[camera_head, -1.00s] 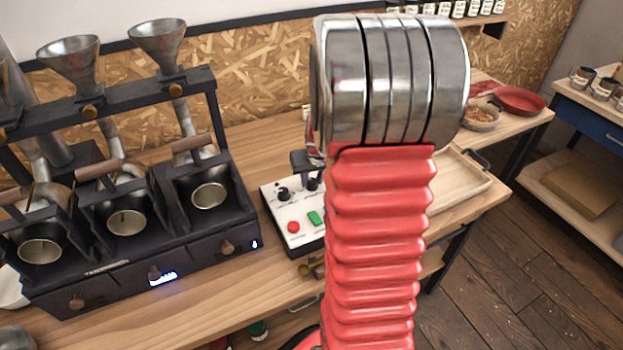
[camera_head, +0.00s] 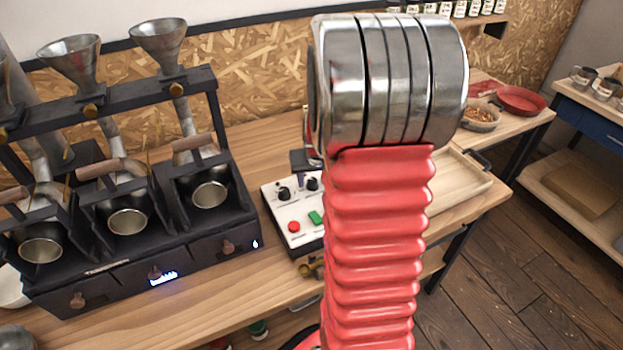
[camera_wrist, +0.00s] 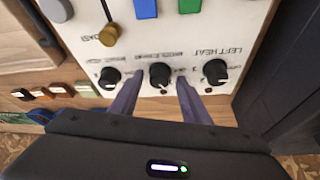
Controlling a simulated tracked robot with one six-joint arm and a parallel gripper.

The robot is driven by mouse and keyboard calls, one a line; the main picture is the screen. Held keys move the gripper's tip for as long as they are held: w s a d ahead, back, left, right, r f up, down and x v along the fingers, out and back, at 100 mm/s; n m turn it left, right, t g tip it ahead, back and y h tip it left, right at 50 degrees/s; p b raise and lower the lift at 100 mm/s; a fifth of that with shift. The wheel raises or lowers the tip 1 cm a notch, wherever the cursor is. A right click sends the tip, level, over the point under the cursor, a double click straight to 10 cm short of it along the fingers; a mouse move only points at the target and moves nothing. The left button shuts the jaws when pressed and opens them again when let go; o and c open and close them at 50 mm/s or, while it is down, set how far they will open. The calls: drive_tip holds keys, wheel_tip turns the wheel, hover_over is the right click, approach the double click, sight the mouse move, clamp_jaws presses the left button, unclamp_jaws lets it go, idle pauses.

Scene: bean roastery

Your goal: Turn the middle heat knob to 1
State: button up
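The white control panel (camera_head: 275,206) stands on the bench, partly behind my arm in the head view. In the wrist view the panel (camera_wrist: 235,35) appears upside down with three black knobs in a row. The middle heat knob (camera_wrist: 160,75) lies between the tips of my gripper (camera_wrist: 157,87). The two fingers are apart, one on each side of the knob; I cannot tell whether either touches it. The left heat knob (camera_wrist: 215,71) is to the right, and another knob (camera_wrist: 110,78) is to the left. The middle knob's setting is too small to read.
A blue button (camera_wrist: 145,8), a green button (camera_wrist: 190,5) and a brass-tipped lever (camera_wrist: 108,36) sit beyond the knobs. The roaster (camera_head: 205,255) with metal drums and funnels stands left of the panel. A wooden tray (camera_head: 465,190) lies right of it.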

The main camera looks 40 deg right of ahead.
drive_tip(key=shift+o, duration=0.2)
drive_tip(key=shift+r, duration=0.1)
drive_tip(key=v, duration=1.3)
drive_tip(key=shift+r, duration=0.25)
drive_tip(key=shift+s+a, duration=0.1)
drive_tip(key=shift+s, duration=0.05)
drive_tip(key=s+a+r+n, duration=0.1)
drive_tip(key=s+a+n, duration=0.1)
drive_tip(key=a, duration=0.7)
drive_tip(key=s+a+r+n+t+y, duration=0.1)
drive_tip(key=s+a, duration=0.4)
drive_tip(key=a, duration=0.5)
drive_tip(key=s+a+r+n+y, duration=0.1)
drive_tip(key=s+a+r+n, duration=0.2)
drive_tip(key=a, duration=0.7)
drive_tip(key=shift+s+r+t, duration=0.2)
drive_tip(key=shift+s+t, duration=0.2)
drive_tip(key=shift+s, duration=0.3)
drive_tip(key=shift+c, duration=0.3)
